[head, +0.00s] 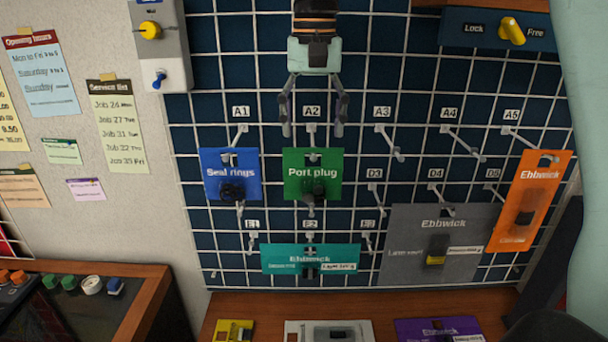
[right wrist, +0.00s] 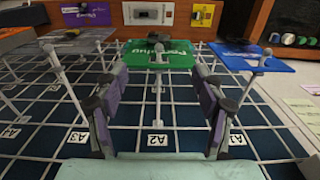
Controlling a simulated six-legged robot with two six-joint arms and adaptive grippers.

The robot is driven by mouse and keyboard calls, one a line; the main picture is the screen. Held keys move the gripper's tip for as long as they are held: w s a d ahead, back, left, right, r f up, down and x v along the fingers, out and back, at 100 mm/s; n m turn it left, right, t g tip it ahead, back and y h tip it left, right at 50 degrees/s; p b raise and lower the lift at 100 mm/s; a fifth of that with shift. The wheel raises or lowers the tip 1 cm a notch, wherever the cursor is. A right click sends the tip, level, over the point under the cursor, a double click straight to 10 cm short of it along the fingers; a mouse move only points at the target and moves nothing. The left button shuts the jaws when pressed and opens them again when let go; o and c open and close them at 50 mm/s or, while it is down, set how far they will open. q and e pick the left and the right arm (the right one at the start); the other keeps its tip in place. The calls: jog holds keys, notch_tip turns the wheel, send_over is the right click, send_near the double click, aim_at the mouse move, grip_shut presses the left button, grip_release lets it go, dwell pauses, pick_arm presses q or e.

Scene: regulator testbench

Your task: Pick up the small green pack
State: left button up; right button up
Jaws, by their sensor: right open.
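The small green pack labelled "Port plug" (head: 300,181) hangs on the hook below the A2 label, with a dark item on its front. My right gripper (head: 312,128) is open and empty above it in the head view, fingers pointing down either side of the A2 label. In the right wrist view, the green pack (right wrist: 157,55) shows upside down beyond the open fingers (right wrist: 159,86), roughly centred between them and apart from them. My left gripper is not in view.
A blue "Seal rings" pack (head: 218,181) hangs close on the left. A teal pack (head: 288,260) hangs below. Grey (head: 405,230) and orange (head: 515,222) packs hang on the right. Bare hooks A3 and A4 stick out from the grid. Several items lie on the wooden shelf (head: 270,326) below.

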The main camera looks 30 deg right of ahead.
jog(key=shift+w+d+f, duration=0.1)
jog(key=shift+f, duration=0.05)
send_over(313, 181)
jog(key=f, duration=0.4)
jog(key=shift+s+a+f, duration=0.15)
jog(key=shift+s+a, duration=0.1)
jog(key=shift+s, duration=0.1)
jog(key=shift+w+d+f+p, duration=0.1)
jog(key=shift+f+p, duration=0.25)
jog(key=shift+f, duration=1.45)
jog(key=shift+w+f+p, duration=0.1)
jog(key=shift+f+p, duration=0.25)
jog(key=shift+f, duration=1.45)
jog(key=shift+w+d+f, duration=0.1)
jog(key=shift+d, duration=0.05)
jog(key=c, duration=1.3)
jog(key=shift+o, duration=0.2)
jog(key=shift+r, duration=0.85)
